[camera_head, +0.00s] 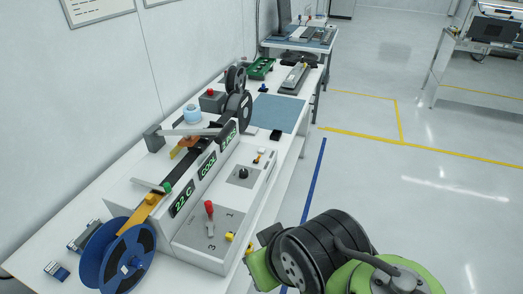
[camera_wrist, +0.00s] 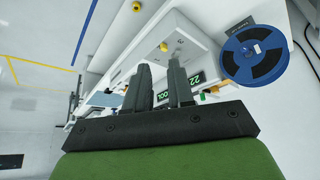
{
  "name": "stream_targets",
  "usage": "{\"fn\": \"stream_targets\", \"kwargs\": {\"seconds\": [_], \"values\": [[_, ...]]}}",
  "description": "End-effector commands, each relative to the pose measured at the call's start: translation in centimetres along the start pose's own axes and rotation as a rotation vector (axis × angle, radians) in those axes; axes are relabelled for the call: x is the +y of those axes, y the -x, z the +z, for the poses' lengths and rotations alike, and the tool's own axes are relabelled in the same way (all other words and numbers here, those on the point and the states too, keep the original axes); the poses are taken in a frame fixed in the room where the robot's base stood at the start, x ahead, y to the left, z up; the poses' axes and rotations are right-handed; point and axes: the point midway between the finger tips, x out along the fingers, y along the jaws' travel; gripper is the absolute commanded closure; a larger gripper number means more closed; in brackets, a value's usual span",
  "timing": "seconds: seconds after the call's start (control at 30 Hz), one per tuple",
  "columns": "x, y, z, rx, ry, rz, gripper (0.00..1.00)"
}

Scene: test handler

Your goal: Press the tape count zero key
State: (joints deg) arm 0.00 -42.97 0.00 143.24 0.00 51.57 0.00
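The test handler (camera_head: 205,235) is a white console with a sloped front and green-lit displays. One display (camera_head: 182,198) reads 22 C, another (camera_head: 207,165) COOL; the far one (camera_head: 229,136) is hard to read. A red-topped lever (camera_head: 209,208), a yellow knob (camera_head: 229,236), a black knob (camera_head: 243,174) and a small orange-and-white control (camera_head: 257,157) sit on its front panels. I cannot tell which control is the tape count zero key. My gripper (camera_wrist: 160,62) has its two dark fingers apart with nothing between them, in front of the console; its fingertips do not show clearly in the head view.
A blue tape reel (camera_head: 90,262) stands at the console's near end, also in the wrist view (camera_wrist: 255,55). A dark reel (camera_head: 237,105) stands at the far end. A blue mat (camera_head: 279,113) lies beyond. The floor (camera_head: 390,200) to the right is open.

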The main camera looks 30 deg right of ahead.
Motion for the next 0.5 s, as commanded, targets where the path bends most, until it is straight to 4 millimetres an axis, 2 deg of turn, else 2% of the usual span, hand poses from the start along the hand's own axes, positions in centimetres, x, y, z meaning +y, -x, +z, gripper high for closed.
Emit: {"fn": "stream_targets", "kwargs": {"seconds": [0.03,0.13,0.5], "values": [[0.00,0.00,0.00,0.000,0.000,0.000,0.85],[0.00,0.00,0.00,0.000,0.000,0.000,1.00],[0.00,0.00,0.00,0.000,0.000,0.000,1.00]]}}
